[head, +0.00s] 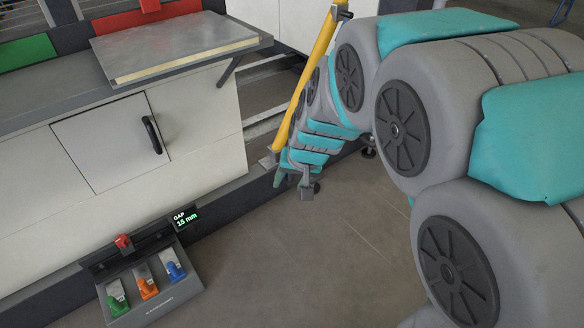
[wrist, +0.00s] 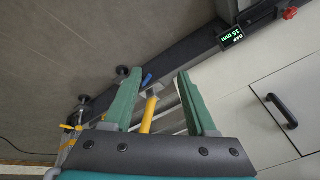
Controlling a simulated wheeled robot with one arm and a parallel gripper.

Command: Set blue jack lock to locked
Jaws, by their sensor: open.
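The blue jack lock (head: 175,270) is a small blue lever at the right end of a grey pedal box (head: 160,304) on the floor, bottom left of the head view. It sits beside an orange lever (head: 148,287) and a green lever (head: 117,302). My gripper (wrist: 157,76) has two green fingers spread apart in the wrist view. A yellow bar (wrist: 149,112) shows between them; I cannot tell its depth. A small blue piece (wrist: 147,80) lies beyond the fingertips, its identity unclear. In the head view my gripper (head: 290,184) hangs low, right of and apart from the pedal box.
A display (head: 185,217) reads GAP 15 mm, near a red knob (head: 123,242). A cabinet door with a black handle (head: 151,135) and a grey shelf (head: 172,45) stand behind. A yellow pole (head: 306,85) slants beside my arm. The floor right of the box is clear.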

